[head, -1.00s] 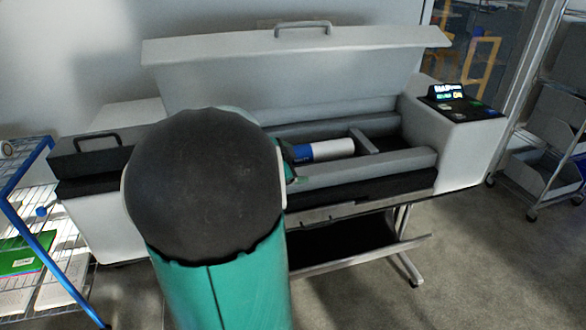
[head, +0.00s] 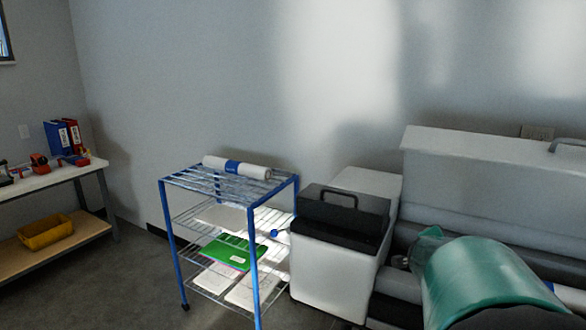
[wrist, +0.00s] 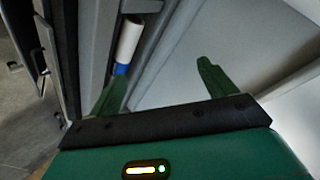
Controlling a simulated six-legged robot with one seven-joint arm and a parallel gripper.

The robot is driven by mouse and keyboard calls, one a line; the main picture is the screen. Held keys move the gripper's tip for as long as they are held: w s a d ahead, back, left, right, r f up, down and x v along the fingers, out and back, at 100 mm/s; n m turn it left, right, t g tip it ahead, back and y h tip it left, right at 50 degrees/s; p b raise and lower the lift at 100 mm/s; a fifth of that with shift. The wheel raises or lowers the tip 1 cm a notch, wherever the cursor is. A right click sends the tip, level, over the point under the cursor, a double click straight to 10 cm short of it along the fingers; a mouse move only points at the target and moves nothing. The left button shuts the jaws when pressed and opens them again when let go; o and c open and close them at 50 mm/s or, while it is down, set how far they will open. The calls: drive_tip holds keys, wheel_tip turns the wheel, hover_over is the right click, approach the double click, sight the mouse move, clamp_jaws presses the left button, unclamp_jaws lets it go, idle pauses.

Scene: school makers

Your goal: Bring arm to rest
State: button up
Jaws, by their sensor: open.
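In the wrist view, the two green fingers of my gripper (wrist: 158,84) are spread apart with nothing between them. Beyond the fingers is the large grey printer, which also shows in the head view (head: 480,165) with its lid raised. A white roll with a blue band (wrist: 129,42) lies in the printer's open bay, ahead of the left finger and apart from it. In the head view, my green arm crosses the printer at the lower right and hides part of the bay.
A blue-framed wire cart (head: 176,235) stands left of the printer. Another white roll with a blue band (head: 237,168) lies on its top. A green folder (head: 236,252) is on a lower shelf. A workbench (head: 50,180) with a yellow bin (head: 45,232) is far left. Floor between is clear.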

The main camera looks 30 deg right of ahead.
drive_tip(key=w+a+r+n+t+y, duration=0.2)
drive_tip(key=w+a+n+t+y, duration=0.35)
drive_tip(key=a, duration=0.75)
drive_tip(key=w+a+r+n+t+y, duration=0.25)
drive_tip(key=w+a+n, duration=0.45)
drive_tip(key=a, duration=0.6)
drive_tip(key=s+a+f+n+g+y, duration=0.2)
drive_tip(key=a+n, duration=0.1)
drive_tip(key=a, duration=0.5)
drive_tip(key=s+a+f+n+g+y, duration=0.1)
drive_tip(key=s+a+n+y, duration=0.25)
drive_tip(key=a, duration=0.45)
drive_tip(key=s+a+f+n+g+h, duration=0.1)
drive_tip(key=s+a+f+n+g, duration=0.2)
drive_tip(key=s, duration=0.5)
drive_tip(key=shift+a+f+n+g, duration=0.35)
drive_tip(key=shift+a+n, duration=0.25)
drive_tip(key=shift+a, duration=0.2)
drive_tip(key=shift+s+h, duration=0.1)
drive_tip(key=shift+h, duration=0.15)
